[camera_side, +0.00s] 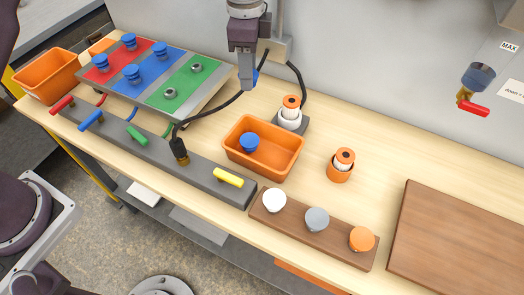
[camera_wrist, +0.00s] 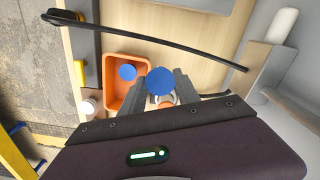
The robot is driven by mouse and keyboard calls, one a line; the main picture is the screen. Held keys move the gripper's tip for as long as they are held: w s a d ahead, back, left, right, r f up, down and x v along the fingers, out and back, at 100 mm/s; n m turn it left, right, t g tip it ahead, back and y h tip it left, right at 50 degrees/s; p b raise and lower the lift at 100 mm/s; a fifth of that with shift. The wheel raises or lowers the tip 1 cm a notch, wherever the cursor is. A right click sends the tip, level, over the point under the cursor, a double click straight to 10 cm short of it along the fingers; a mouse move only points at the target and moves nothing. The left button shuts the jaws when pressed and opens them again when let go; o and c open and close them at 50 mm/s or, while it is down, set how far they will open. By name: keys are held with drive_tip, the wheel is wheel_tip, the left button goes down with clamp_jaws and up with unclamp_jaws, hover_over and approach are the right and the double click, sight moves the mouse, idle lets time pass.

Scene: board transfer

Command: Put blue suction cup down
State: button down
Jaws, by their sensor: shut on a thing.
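My gripper (camera_side: 247,84) is shut on a blue suction cup (camera_wrist: 160,82), whose round blue top shows between the fingers in the wrist view. In the side view this cup (camera_side: 255,77) is mostly hidden behind the fingers, held in the air above the back of the table. Another blue suction cup (camera_side: 248,142) sits in the orange bin (camera_side: 284,163), below and in front of my gripper. Several more blue cups stand on the red and blue strips of the tilted board (camera_side: 205,101). Its green strip (camera_side: 188,83) carries two grey fittings.
An orange-topped white piece (camera_side: 291,113) stands behind the bin, close to a black hose (camera_side: 221,108). An orange cup (camera_side: 340,172) is to the right. A wooden rack (camera_side: 293,216) with three knobs lies in front. A brown board (camera_side: 462,240) lies at right.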

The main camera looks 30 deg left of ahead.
drive_tip(key=s+d+f+m, duration=0.1)
drive_tip(key=s+d+m, duration=0.6)
drive_tip(key=d+m, duration=0.25)
hover_over(277, 162)
wheel_tip(277, 162, down, 10)
drive_tip(key=shift+s+f, duration=0.1)
drive_tip(key=c, duration=1.2)
unclamp_jaws()
drive_tip(key=shift+f, duration=0.15)
drive_tip(key=shift+o, duration=0.2)
wheel_tip(277, 162, up, 12)
drive_tip(key=shift+r, duration=0.25)
